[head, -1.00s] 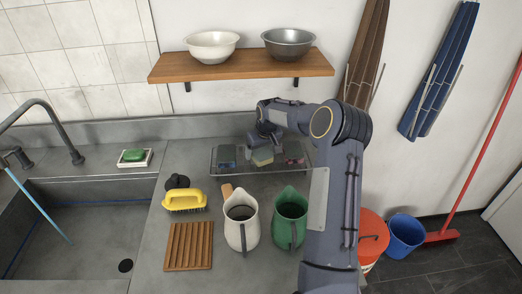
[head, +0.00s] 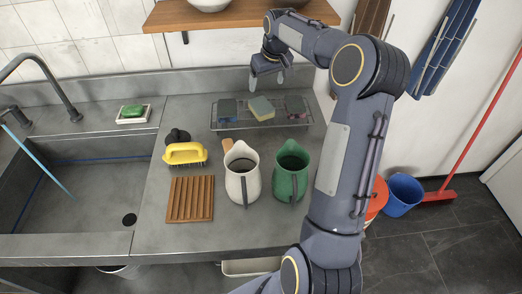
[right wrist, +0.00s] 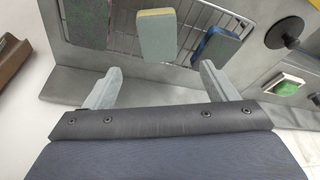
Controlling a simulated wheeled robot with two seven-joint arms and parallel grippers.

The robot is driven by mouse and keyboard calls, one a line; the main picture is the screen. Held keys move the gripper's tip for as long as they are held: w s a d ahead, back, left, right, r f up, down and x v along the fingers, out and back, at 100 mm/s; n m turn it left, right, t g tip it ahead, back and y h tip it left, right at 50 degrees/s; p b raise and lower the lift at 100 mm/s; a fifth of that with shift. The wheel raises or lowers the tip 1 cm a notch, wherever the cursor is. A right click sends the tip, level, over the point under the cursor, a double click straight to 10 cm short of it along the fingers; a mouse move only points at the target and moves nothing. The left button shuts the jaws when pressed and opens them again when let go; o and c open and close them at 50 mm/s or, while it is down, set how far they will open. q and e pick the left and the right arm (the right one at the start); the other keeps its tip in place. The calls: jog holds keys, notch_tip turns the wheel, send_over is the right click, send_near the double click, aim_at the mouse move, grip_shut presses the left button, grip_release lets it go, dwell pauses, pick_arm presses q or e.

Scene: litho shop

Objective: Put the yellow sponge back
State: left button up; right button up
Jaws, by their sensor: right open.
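The yellow sponge (head: 262,108) has a pale grey-green broad face and yellow along its edge. It rests, slightly tilted, in the middle of the wire rack (head: 247,126), between two darker pads. My right gripper (head: 267,83) is open and empty, above and behind the sponge, apart from it. In the right wrist view the sponge (right wrist: 157,38) shows beyond my open fingertips (right wrist: 160,82), with a clear gap. My left gripper is not in view.
A dark blue pad (head: 228,107) and a dark reddish pad (head: 295,105) flank the sponge. A white jug (head: 243,180) and a green jug (head: 290,178) stand in front of the rack. A wooden shelf (head: 240,14) is above. The sink is at left.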

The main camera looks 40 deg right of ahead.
jog(key=s+a+r+t+y, duration=0.1)
jog(key=s+a+r, duration=0.2)
jog(key=s+a, duration=0.45)
jog(key=s+a+r, duration=0.4)
jog(key=s+a, duration=0.2)
jog(key=a, duration=0.2)
jog(key=s+a+f+y, duration=0.1)
jog(key=s+a+f, duration=0.3)
jog(key=s+a, duration=0.2)
jog(key=s+a+f+t+y, duration=0.1)
jog(key=s+a+f+y, duration=0.1)
jog(key=s+a, duration=0.4)
jog(key=s+f, duration=0.1)
jog(key=s, duration=0.4)
jog(key=shift+a+f, duration=0.15)
jog(key=shift+f, duration=0.2)
jog(key=shift+n, duration=0.3)
